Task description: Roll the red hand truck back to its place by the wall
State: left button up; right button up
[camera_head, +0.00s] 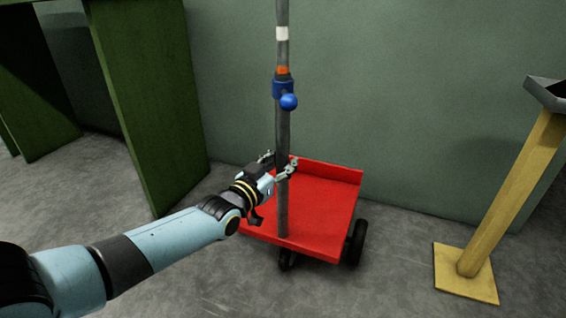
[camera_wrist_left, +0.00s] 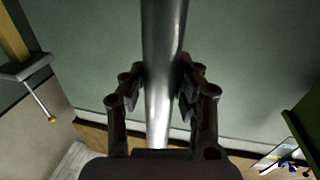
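The red hand truck (camera_head: 325,215) stands on the grey floor close to the green wall, with black wheels at its near side. A grey upright pole (camera_head: 282,210) rises from the near edge of its red bed, with white and orange bands and a blue collar with a round knob (camera_head: 288,102). My left gripper (camera_head: 279,164) has its fingers on both sides of the pole, below the collar. In the left wrist view the pole (camera_wrist_left: 163,60) runs between the finger pads, which appear to press on it. My right gripper is not in view.
A dark green panel structure (camera_head: 150,90) stands to the left, near the truck. A yellow post (camera_head: 510,195) on a square base, with a grey top, stands to the right. Bare floor lies between the truck and the post.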

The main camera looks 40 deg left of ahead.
pick_arm(q)
grip_shut()
dwell(0.7)
